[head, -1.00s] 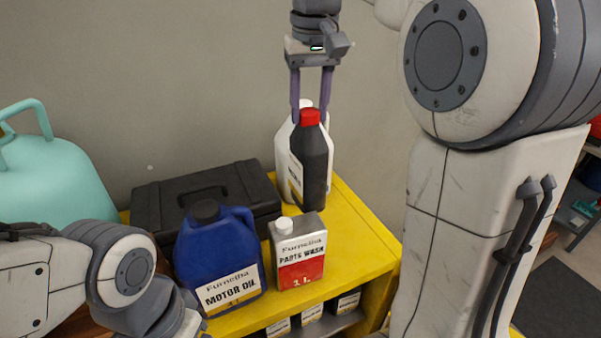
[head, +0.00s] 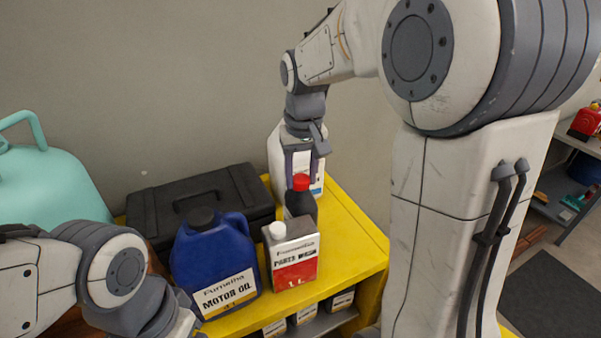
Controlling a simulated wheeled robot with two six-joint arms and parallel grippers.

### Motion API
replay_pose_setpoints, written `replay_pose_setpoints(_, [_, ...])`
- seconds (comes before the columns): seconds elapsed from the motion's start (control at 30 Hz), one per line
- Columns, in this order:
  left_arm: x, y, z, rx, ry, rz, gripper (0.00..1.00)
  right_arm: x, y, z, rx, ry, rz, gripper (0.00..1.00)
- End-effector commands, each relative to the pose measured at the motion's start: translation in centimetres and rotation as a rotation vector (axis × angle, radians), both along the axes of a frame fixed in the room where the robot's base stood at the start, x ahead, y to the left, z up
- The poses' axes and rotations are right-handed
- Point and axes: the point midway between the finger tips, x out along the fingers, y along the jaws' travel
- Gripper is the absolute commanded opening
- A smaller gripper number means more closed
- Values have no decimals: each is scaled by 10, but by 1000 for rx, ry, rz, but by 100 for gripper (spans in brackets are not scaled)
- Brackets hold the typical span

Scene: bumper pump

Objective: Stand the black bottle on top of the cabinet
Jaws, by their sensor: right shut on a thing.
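The black bottle (head: 301,205) with a red cap stands upright above the yellow cabinet top (head: 350,245). It is behind the parts wash can (head: 292,258), which hides its lower part, so I cannot tell whether its base touches the surface. My right gripper (head: 301,176) points down from above and is shut on the black bottle near its cap. A white jug (head: 276,155) stands just behind the bottle and gripper. My left arm shows at the lower left, but its gripper is out of the picture.
A blue motor oil jug (head: 213,258) stands left of the can, with a black case (head: 200,200) behind it. A teal tank (head: 45,190) is at the far left. The right part of the cabinet top is clear. Small containers (head: 305,315) sit on the shelf below.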

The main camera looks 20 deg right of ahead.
Motion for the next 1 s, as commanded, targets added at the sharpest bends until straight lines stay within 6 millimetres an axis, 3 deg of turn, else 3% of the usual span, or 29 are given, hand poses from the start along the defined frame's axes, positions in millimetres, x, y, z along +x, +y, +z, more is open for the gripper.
replay_pose_setpoints(0.37, [0,0,-3,0,0,0,82,1,0,-3,-1,-5,0,0])
replay_pose_setpoints(0.4, [0,0,-3,0,0,0,82,0,0,-4,0,-1,0,55])
replay_pose_setpoints(0.47, [0,0,-2,0,0,0,82,0,0,-3,0,-1,0,77])
replay_pose_setpoints(0.77, [0,0,-2,0,0,0,82,0,0,-3,0,-1,0,77])
replay_pose_setpoints(1.0, [0,0,-7,0,0,0,82,-1,0,20,0,-8,0,77])
